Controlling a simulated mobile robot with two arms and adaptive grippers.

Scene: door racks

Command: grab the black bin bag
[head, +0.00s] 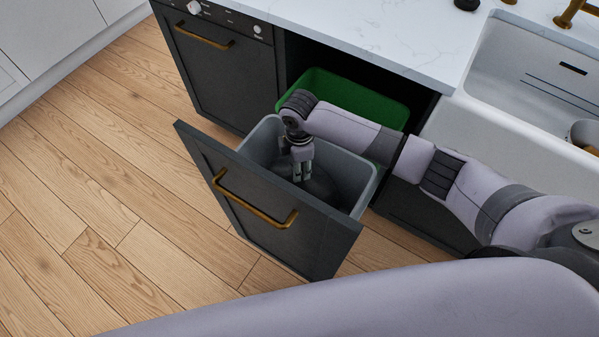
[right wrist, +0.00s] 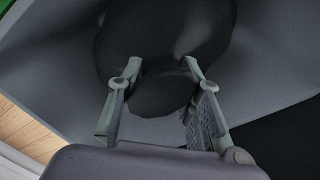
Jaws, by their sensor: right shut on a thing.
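The black bin bag (head: 322,184) lies inside the grey bin (head: 359,179) in the pulled-out drawer. My right gripper (head: 301,176) reaches down into this bin from above. In the right wrist view the dark bag (right wrist: 165,45) fills the space beyond and between the fingers (right wrist: 163,95). The fingers stand apart with a dark lump of the bag between them, and the gripper is shut on it. The lower part of the bag is hidden by the bin walls and the gripper. My left gripper is not in view.
A green bin (head: 340,93) stands behind the grey one in the drawer. The dark drawer front (head: 235,203) with a brass handle (head: 254,205) stands out over the wooden floor. A white countertop (head: 400,30) and sink (head: 520,130) are above. Free floor lies at the left.

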